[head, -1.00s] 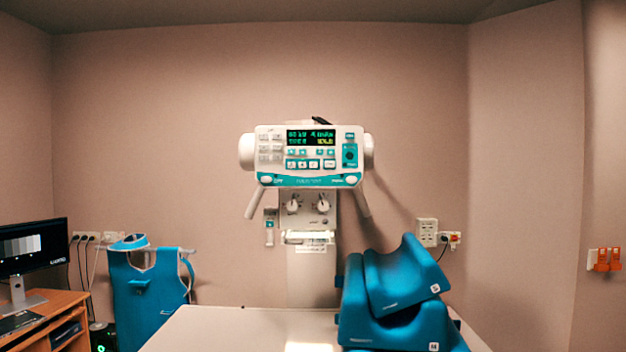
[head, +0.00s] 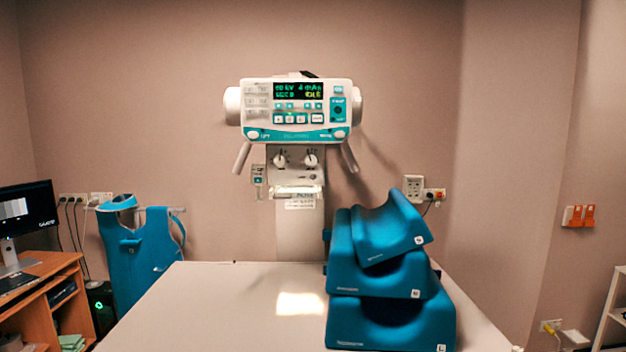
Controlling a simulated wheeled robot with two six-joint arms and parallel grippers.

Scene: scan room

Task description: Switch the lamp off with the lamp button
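The white and teal X-ray head (head: 293,110) is at the centre back, with a control panel on its front. The panel has a lit green display (head: 298,91) and several small buttons. A teal block (head: 338,109) with a dark round control sits at the panel's right end. The labels are too small to read, so I cannot tell which one is the lamp button. A bright light patch (head: 301,303) lies on the table below the head. Neither gripper is in view.
A pale table (head: 215,300) fills the front, its left part bare. Blue foam cushions (head: 385,270) are stacked on its right. A blue apron (head: 140,250), a wooden desk (head: 40,300) and a monitor (head: 27,212) stand left. A white shelf (head: 612,310) is at the right edge.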

